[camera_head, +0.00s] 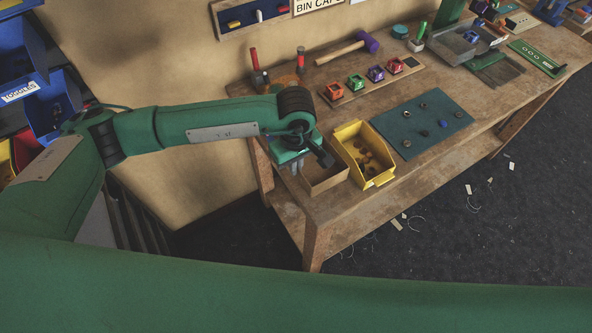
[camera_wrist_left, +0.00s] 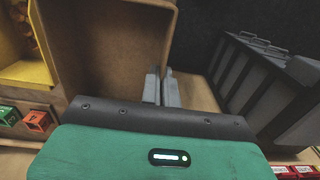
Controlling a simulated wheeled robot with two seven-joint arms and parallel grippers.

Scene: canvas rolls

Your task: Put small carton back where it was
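The small carton (camera_head: 325,181) is an open-topped brown box at the near left end of the workbench, just left of the yellow bin (camera_head: 378,180). In the left wrist view the carton (camera_wrist_left: 105,55) shows its open inside. My left gripper (camera_head: 297,166) is at the carton's left wall. In the wrist view its two grey fingers (camera_wrist_left: 162,88) are close together with the carton's wall between them, one inside and one outside. I cannot tell whether the carton touches the bench. My right gripper is not in view.
The yellow bin holds small brown parts. Beyond it lie a dark green mat (camera_head: 424,122) with several small rings and a wooden strip (camera_head: 372,84) with coloured blocks. Upright tools (camera_head: 259,75) stand behind the gripper. A grey slatted container (camera_wrist_left: 265,85) shows right in the wrist view.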

